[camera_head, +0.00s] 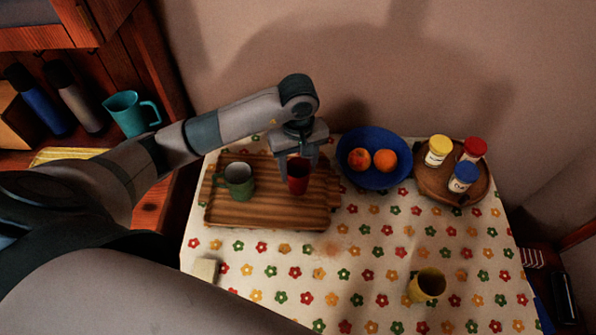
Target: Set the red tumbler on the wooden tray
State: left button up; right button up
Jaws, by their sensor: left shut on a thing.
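The red tumbler (298,183) is upright over the right part of the wooden tray (270,217). My left gripper (297,158) comes down from above and is shut on the tumbler's rim. I cannot tell whether the tumbler's base touches the tray. A green mug (240,188) stands on the tray to the left of the tumbler, apart from it. My right gripper does not show.
A blue bowl (351,172) with oranges (384,160) stands right of the tray. A round wooden board (432,189) holds several capped jars farther right. A yellow cup (426,286) and a pale block (206,270) are nearer.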

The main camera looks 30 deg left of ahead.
pick_arm(q)
notch_tip(320, 180, down, 2)
jog(key=shift+f+p, duration=0.25)
jog(key=shift+p, duration=0.2)
jog(key=shift+f, duration=0.1)
jog(key=shift+f, duration=0.15)
jog(key=o, duration=1.3)
